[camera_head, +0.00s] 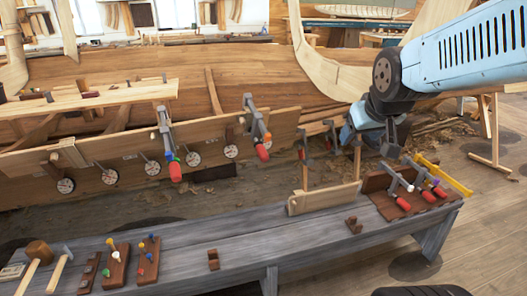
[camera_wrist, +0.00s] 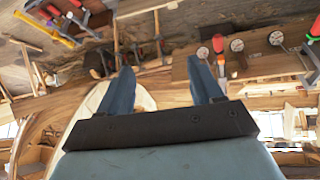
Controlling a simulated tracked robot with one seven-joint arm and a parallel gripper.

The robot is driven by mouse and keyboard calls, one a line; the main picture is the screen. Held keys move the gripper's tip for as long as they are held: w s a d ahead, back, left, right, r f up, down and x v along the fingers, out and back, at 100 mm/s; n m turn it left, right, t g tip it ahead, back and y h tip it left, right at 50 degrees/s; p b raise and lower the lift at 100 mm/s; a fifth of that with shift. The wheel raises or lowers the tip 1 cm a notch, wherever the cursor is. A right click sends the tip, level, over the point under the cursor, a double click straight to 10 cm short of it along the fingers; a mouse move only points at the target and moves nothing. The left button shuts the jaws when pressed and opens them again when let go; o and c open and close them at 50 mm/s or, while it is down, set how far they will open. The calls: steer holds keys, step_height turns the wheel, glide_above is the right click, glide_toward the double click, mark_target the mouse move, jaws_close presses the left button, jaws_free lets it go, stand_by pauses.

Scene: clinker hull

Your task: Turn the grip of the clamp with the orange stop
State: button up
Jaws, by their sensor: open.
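The clamp with the orange stop (camera_head: 267,137) is on the upper plank edge of the hull in the head view. Its grey bar (camera_head: 253,116) slants down to a red grip (camera_head: 262,153). A second clamp (camera_head: 165,130) with a blue stop and red grip (camera_head: 175,172) is farther left on the same plank. My gripper (camera_wrist: 163,80) is open, with nothing between its two blue-grey fingers in the wrist view. It is to the right of the orange-stop clamp and apart from it. A red grip (camera_wrist: 314,28) shows at the wrist view's right edge; I cannot tell whose.
Several round dials (camera_head: 231,151) line the plank. The grey bench (camera_head: 200,255) in front carries more clamps (camera_head: 400,183) at its right end, and a mallet (camera_head: 37,254) and peg blocks at its left. Upright wooden pieces (camera_head: 305,165) stand between my gripper and the plank.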

steer(key=w+a+f+n+t, duration=0.25)
steer(key=w+f, duration=0.25)
steer(key=w, duration=0.5)
steer(key=n+t+y, duration=0.3)
steer(key=y, duration=0.2)
glide_toward(266, 159)
steer(key=d+r, duration=0.5)
steer(key=d, duration=0.1)
steer(key=s+a+f+m+t+y, duration=0.15)
steer(key=a+f+t, duration=0.3)
steer(key=f, duration=0.45)
steer(key=shift+m+g+y, duration=0.25)
steer(key=shift+m+g, duration=0.05)
steer(key=shift+g, duration=0.1)
steer(key=x, duration=1.4)
steer(key=shift+s+a+r, duration=0.1)
steer(key=shift+a+r, duration=0.15)
steer(key=c, duration=1)
steer(key=shift+o, duration=0.2)
